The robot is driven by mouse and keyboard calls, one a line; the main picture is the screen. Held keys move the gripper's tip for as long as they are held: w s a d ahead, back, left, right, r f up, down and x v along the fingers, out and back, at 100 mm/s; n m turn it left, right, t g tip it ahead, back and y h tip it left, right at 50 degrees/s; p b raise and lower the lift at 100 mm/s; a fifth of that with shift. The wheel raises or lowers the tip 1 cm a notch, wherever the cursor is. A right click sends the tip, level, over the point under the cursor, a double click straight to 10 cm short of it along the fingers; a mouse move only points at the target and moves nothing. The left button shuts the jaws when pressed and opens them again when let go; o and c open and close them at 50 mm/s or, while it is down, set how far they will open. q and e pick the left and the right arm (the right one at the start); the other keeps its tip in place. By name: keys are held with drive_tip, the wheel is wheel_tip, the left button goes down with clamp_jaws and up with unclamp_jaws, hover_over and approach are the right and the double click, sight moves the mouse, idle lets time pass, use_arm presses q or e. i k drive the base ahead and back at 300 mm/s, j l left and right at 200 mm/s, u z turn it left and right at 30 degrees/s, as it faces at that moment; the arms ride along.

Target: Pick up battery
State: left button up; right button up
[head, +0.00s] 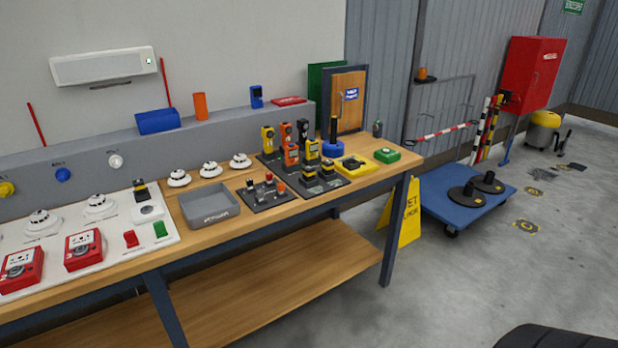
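No object is clearly marked as the battery at this size. Several small upright handheld units, one of them an orange unit (291,153), stand in a dark rack on the wooden workbench (230,233). In front of them, small black blocks with yellowish tops (327,168) sit on a dark holder (334,186); I cannot tell whether these are batteries. A similar black and yellow piece (140,190) stands on the white panel at the left. Neither of my grippers shows in the head view.
An empty grey tray (208,205) sits mid-bench. The white panel (165,238) holds red call points (83,249) and detectors. A yellow wet-floor sign (410,213) and a blue trolley (440,208) stand right of the bench.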

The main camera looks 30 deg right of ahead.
sight(308, 171)
drive_tip(key=z, duration=1.35)
